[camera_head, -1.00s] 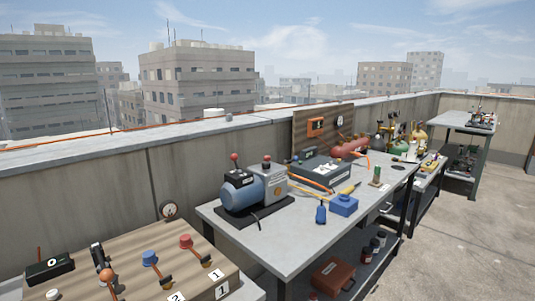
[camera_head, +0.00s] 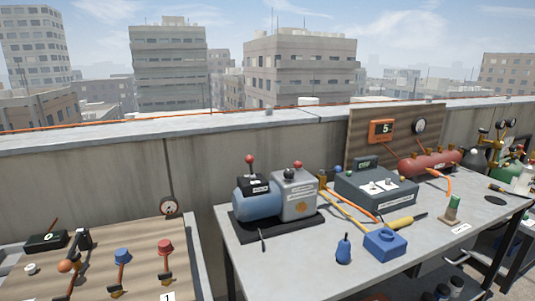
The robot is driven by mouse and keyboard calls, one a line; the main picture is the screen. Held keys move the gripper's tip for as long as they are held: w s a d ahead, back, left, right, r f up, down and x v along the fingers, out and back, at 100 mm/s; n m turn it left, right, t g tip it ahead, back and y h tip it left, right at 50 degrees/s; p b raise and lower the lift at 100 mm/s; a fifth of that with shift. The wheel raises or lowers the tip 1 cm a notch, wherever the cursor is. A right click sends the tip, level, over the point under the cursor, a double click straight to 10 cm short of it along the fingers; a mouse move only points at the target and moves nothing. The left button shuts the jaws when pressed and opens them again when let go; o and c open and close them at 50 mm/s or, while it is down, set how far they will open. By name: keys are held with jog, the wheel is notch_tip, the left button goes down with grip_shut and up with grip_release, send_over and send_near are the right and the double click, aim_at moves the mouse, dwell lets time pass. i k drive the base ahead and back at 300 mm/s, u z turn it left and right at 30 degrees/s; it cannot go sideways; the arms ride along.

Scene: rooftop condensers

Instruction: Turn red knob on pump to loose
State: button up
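The pump (camera_head: 277,197) stands on a black base plate at the left part of the grey workbench. It has a blue motor cylinder on the left and a grey block on the right. One red knob (camera_head: 249,160) sits on a thin upright stem above the motor's black box. Another small red knob (camera_head: 298,165) sits on top of the grey block. Small labels on the pump are too small to read. My gripper is not in view.
A wooden panel (camera_head: 190,243) with red and blue valve handles stands at left. Right of the pump are a grey box (camera_head: 375,190), a blue box (camera_head: 385,243), a blue bottle (camera_head: 343,249) and a red cylinder (camera_head: 430,163).

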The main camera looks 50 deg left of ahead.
aim_at(298, 165)
jog(key=u, duration=0.8)
jog(key=i, duration=0.85)
jog(key=u, duration=1)
